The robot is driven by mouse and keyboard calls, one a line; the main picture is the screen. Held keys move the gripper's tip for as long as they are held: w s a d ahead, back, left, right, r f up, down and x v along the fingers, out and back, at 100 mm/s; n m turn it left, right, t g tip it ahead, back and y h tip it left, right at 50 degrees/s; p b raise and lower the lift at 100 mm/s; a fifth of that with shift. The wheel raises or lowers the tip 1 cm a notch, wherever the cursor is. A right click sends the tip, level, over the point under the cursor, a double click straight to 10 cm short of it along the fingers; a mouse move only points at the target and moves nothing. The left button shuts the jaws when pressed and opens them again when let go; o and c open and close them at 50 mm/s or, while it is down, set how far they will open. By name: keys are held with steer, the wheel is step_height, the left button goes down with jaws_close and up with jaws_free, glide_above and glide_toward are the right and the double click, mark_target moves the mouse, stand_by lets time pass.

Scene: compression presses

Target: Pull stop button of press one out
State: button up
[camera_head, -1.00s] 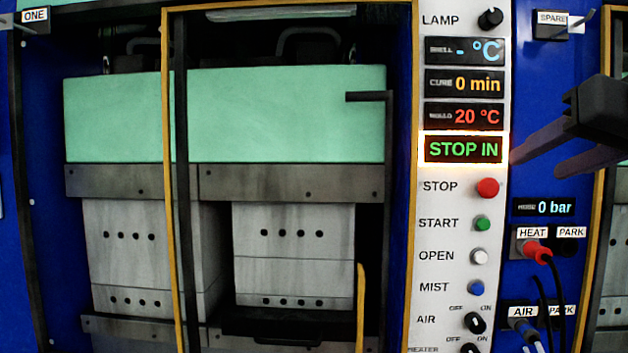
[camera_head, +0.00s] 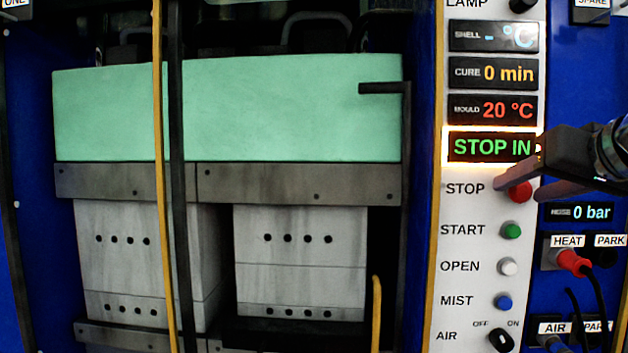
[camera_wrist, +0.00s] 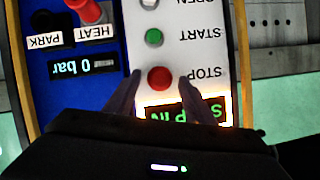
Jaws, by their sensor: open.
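The red stop button (camera_head: 519,191) sits on the white panel of press one, beside the word STOP. A lit display (camera_head: 492,147) above it reads STOP IN in green with a glowing frame. My gripper (camera_head: 516,188) is open at the stop button, its dark fingers coming in from the right and partly covering the button. In the wrist view, upside down, the red button (camera_wrist: 161,78) lies between the two fingertips (camera_wrist: 160,80), with a gap showing on each side. I cannot tell how deep the fingers reach around it.
Below the stop button are the green START button (camera_head: 511,231), the white OPEN button (camera_head: 509,267) and the blue MIST button (camera_head: 504,301). A red HEAT plug (camera_head: 574,262) with a black cable sticks out at the lower right. The press opening with its mould blocks (camera_head: 300,250) is at left.

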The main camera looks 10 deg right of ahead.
steer(key=shift+w, duration=0.15)
steer(key=shift+c, duration=0.2)
jaws_close()
stand_by(0.4)
